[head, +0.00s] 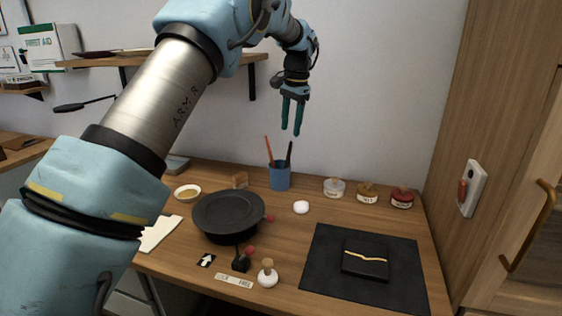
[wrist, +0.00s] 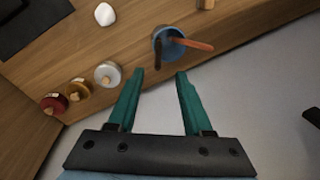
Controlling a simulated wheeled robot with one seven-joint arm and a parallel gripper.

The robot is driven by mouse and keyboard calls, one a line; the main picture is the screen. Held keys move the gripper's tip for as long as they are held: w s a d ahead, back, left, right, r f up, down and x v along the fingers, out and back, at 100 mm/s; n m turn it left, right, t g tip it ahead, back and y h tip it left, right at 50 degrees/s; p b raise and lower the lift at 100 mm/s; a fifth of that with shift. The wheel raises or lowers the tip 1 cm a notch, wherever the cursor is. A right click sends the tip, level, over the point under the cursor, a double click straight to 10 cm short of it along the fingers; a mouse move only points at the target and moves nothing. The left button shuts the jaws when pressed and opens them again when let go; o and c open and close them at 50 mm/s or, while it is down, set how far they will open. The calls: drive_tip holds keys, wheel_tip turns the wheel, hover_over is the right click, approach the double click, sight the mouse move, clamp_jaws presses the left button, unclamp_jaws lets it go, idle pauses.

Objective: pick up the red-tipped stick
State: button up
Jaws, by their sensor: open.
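A blue cup (head: 280,178) stands at the back of the wooden desk with two thin sticks leaning in it. One stick is orange-red (head: 269,150) along its visible upper part; the other is dark (head: 289,152). In the wrist view the orange-red stick (wrist: 192,44) points right out of the cup and the dark stick (wrist: 158,50) points down. Their lower ends are hidden in the cup. My gripper (head: 291,131), with teal fingers, is open and empty, pointing down above the cup. In the wrist view the cup lies just beyond the fingertips (wrist: 160,73).
A black lidded pot (head: 228,212) stands left of the cup, and a white egg-like object (head: 301,207) to its right. Several small lidded jars (head: 367,194) line the back right. A dark mat (head: 325,258) bears a black gold-seamed piece (head: 365,264). The wall is close behind.

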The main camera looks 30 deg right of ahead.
drive_tip(key=p, duration=0.1)
hover_over(287, 165)
drive_tip(key=f, duration=0.5)
drive_tip(key=shift+s+d, duration=0.15)
drive_tip(key=shift+d, duration=0.05)
drive_tip(key=shift+w+f+p, duration=0.2)
drive_tip(key=shift+f+p, duration=1.3)
drive_tip(key=shift+f, duration=1.2)
clamp_jaws()
